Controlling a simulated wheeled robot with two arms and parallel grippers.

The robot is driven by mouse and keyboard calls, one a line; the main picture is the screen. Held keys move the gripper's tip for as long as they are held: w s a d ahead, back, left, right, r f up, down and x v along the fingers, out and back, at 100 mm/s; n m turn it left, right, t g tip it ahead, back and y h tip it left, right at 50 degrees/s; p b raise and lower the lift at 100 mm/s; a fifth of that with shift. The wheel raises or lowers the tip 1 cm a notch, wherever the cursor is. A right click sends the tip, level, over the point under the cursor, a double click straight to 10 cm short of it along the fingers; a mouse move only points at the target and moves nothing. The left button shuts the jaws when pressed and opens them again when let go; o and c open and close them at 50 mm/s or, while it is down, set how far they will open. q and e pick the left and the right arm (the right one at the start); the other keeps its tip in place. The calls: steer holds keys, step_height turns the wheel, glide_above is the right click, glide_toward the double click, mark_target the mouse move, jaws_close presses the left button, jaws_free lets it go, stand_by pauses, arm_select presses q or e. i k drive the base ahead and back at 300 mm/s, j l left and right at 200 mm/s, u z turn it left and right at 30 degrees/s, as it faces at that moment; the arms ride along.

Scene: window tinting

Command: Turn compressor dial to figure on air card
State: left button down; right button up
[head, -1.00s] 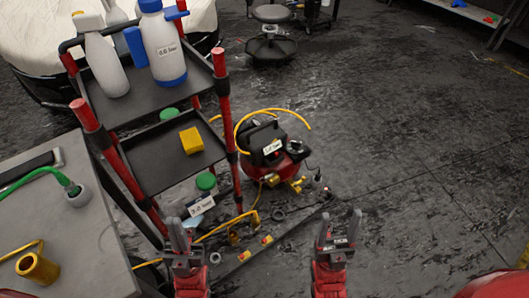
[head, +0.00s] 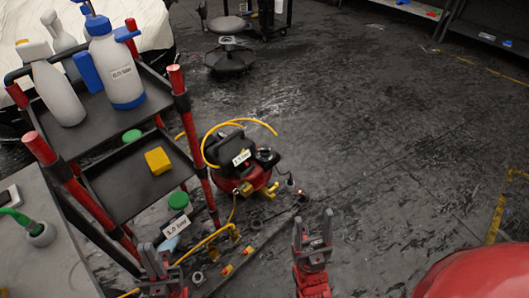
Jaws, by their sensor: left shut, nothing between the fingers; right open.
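The compressor (head: 230,180) is a small red and black unit on the floor, with a yellow hose looped over it. A white card (head: 241,157) on its front has print too small to read surely. A dark round knob (head: 266,157), possibly the dial, sits on its right side. Another white card (head: 176,228) stands by the trolley's foot and seems to read 3.0 bar. My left gripper (head: 157,258) is shut and empty at the bottom, left of the compressor. My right gripper (head: 313,235) is open and empty, nearer me and right of the compressor. Neither touches it.
A red-posted trolley (head: 120,180) with spray bottles (head: 115,72) and a yellow block (head: 158,161) stands left. A grey bench (head: 55,265) is at lower left. Brass fittings (head: 232,265) lie before the compressor. A red rounded body (head: 480,275) fills the lower right.

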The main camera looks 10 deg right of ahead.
mark_target(264, 152)
steer(key=i+l, duration=0.3)
steer(key=i+l+u, duration=0.1)
steer(key=i+l, duration=0.2)
steer(key=l, duration=0.25)
steer(key=i+l, duration=0.3)
steer(key=i+l+u, duration=0.1)
steer(key=i+l, duration=0.2)
steer(key=l, duration=0.25)
steer(key=l+u, duration=0.1)
steer(key=u, duration=0.25)
steer(key=i+l+u, duration=0.1)
steer(key=u, duration=0.25)
steer(key=l+u, duration=0.1)
steer(key=u, duration=0.25)
